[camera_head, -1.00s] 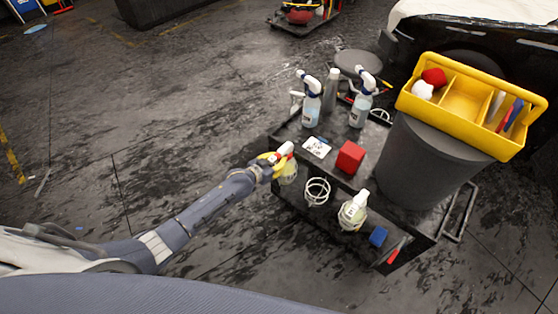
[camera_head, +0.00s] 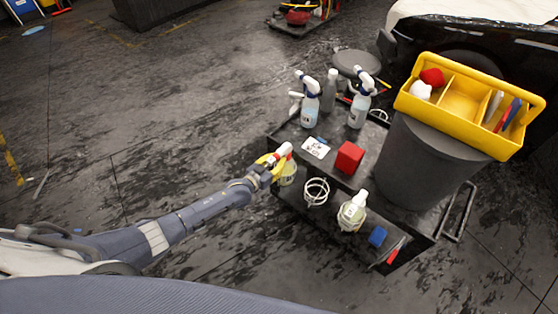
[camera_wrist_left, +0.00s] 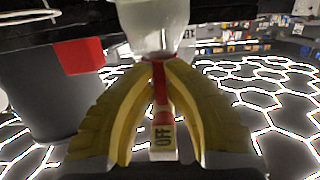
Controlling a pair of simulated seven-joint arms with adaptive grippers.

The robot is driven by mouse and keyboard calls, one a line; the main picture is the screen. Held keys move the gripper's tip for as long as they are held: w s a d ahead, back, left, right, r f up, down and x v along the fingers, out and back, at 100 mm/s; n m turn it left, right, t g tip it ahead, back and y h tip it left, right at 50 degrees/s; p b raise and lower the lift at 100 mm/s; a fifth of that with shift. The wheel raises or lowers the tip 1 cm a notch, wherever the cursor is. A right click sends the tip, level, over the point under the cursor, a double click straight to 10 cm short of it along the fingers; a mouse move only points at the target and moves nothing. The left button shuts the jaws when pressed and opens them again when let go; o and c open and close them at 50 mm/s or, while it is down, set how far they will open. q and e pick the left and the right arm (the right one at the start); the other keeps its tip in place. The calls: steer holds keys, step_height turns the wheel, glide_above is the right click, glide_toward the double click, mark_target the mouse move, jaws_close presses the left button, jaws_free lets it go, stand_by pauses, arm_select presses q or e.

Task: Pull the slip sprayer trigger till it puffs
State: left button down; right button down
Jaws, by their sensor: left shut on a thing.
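The sprayer (camera_head: 287,172) with a red-and-white head stands at the left edge of the black cart, apparently in a holder. My left gripper (camera_head: 270,162) has its yellow fingers shut on the sprayer's head from the left. In the left wrist view the gripper (camera_wrist_left: 158,66) closes around the red part just by the clear bottle (camera_wrist_left: 155,28), and the picture looks upside down. The nozzle marked OFF (camera_wrist_left: 163,138) shows between the fingers. No spray is visible. How far the trigger is pulled is hidden by the fingers. My right gripper is not in view.
A yellow caddy (camera_head: 465,98) sits on a grey bin (camera_head: 420,165). Floor left of the cart is clear.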

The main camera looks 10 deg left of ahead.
arm_select(q)
steer(key=c, duration=1.5)
jaws_free()
steer(key=shift+o, duration=0.2)
steer(key=shift+s, duration=0.1)
steer(key=v, duration=1.1)
steer(key=shift+s+a, duration=0.2)
steer(key=shift+s, duration=0.15)
steer(key=shift+r, duration=0.1)
